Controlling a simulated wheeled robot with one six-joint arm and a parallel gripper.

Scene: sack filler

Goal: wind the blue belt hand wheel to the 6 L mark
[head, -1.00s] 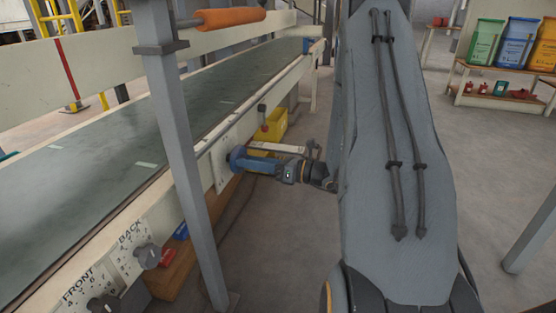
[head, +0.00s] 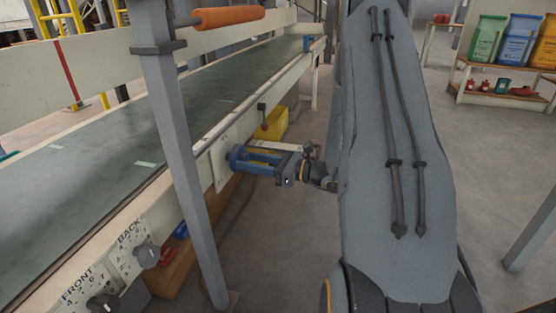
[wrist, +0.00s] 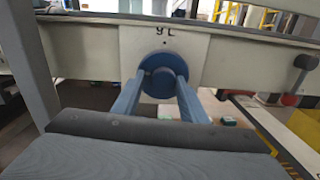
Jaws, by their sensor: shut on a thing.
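The blue belt hand wheel (head: 237,157) sits on a pale plate on the side of the belt frame. It shows face-on in the wrist view (wrist: 163,73), with a round hub. My gripper's two blue fingers (wrist: 160,95) reach forward and close on the wheel from its left and right sides. In the head view my gripper (head: 252,163) stands out level from the frame, shut on the wheel. A dark mark ending in L (wrist: 165,31) is on the plate above the wheel; its figure is too blurred to read. Part of the wheel is hidden by the fingers.
A grey post (head: 180,150) stands left of the wheel. A dark-knobbed lever (head: 262,115) and a yellow box (head: 276,124) are just beyond it. Two dial knobs marked FRONT and BACK (head: 146,256) are nearer along the frame.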

